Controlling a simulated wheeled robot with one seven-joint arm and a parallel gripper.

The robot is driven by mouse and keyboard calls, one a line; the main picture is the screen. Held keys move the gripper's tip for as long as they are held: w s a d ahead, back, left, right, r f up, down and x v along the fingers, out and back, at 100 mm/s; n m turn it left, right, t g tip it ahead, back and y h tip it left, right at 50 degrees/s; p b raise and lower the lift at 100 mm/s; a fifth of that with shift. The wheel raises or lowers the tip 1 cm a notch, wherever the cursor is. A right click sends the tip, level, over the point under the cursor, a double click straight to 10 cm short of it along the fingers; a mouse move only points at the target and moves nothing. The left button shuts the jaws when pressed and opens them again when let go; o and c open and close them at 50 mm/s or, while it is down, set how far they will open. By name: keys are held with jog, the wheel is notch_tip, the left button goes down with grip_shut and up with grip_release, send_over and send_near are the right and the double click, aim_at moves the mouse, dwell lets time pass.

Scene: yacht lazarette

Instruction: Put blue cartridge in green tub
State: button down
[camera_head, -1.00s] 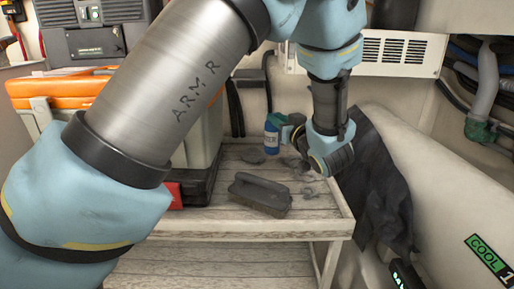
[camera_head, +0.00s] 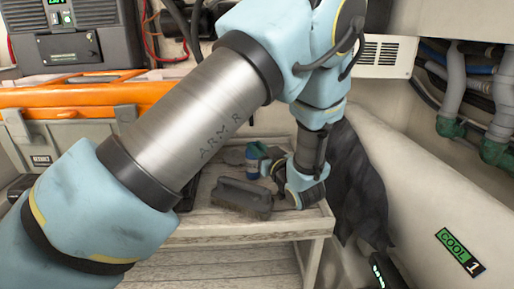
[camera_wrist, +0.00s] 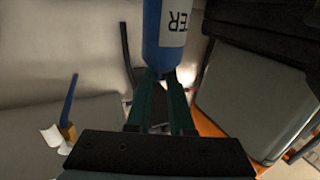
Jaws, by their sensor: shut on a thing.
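The blue cartridge (camera_head: 252,161) is upright with a white label band, above or on the back part of the wooden cart top; I cannot tell if it touches. In the wrist view the cartridge (camera_wrist: 172,38) shows large at the top centre, with part of its lettering readable. My gripper (camera_head: 264,166) is shut on it from the right in the head view. In the wrist view its two green fingers reach up to the cartridge's narrow lower end. No green tub can be made out in either view.
A dark brush (camera_head: 242,196) lies on the cart top (camera_head: 222,226) close to my gripper. A grey case with an orange lid (camera_head: 70,97) stands at left. Dark cloth (camera_head: 357,185) hangs to the right of the cart. Hoses line the right wall.

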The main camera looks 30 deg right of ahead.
jog(key=c, duration=0.8)
grip_release()
